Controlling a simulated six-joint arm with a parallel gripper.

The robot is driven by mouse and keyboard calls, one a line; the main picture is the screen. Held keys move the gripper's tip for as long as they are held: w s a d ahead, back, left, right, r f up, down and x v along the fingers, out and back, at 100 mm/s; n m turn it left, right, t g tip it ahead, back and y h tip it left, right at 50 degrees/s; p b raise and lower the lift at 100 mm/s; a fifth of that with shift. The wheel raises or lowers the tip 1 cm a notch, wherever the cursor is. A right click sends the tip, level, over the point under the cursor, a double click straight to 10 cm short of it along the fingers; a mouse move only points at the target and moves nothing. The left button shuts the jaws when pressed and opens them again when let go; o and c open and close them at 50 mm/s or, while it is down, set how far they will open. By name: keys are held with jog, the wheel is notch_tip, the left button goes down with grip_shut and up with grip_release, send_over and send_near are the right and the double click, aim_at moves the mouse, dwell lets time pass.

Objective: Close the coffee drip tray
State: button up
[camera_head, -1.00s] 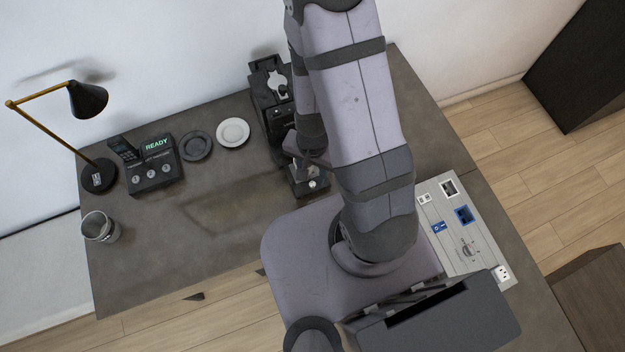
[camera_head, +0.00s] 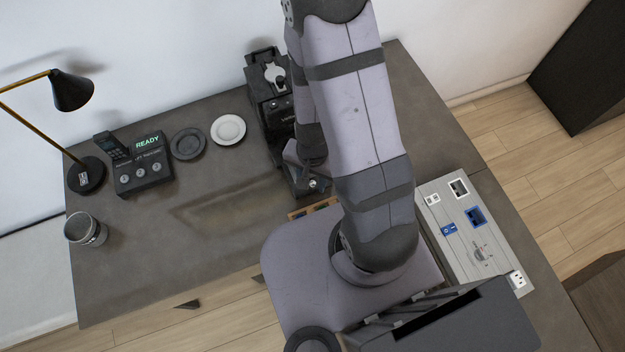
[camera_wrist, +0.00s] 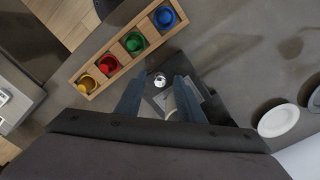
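The black coffee machine (camera_head: 268,95) stands against the wall in the head view, partly behind my arm. Its drip tray (camera_head: 314,186) is at its front lower end, dark with a small silver knob on the front. In the wrist view the dark tray (camera_wrist: 212,108) lies beyond and between my fingers, with the round silver knob (camera_wrist: 160,80) near the fingertips. My gripper (camera_wrist: 160,86) is open, its two blue-grey fingers apart on either side of the knob. I cannot tell whether they touch the tray. How far the tray sticks out is partly hidden.
A wooden rack (camera_wrist: 108,42) with blue, green, red and yellow cups stands close in front of the tray.

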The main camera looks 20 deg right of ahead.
jog(key=shift+c, duration=0.3)
grip_shut()
jog(key=shift+w+r+p, duration=0.3)
jog(key=shift+w+p, duration=0.25)
jog(key=shift+p, duration=0.35)
jog(key=shift+w+r+p, duration=0.1)
jog(key=shift+w+p, duration=0.85)
jog(key=shift+p, duration=0.2)
jog(key=shift+w+f+p, duration=0.2)
jog(key=shift+w+p, duration=0.4)
jog(key=shift+w+f, duration=0.15)
jog(key=shift+o, duration=0.3)
grip_release()
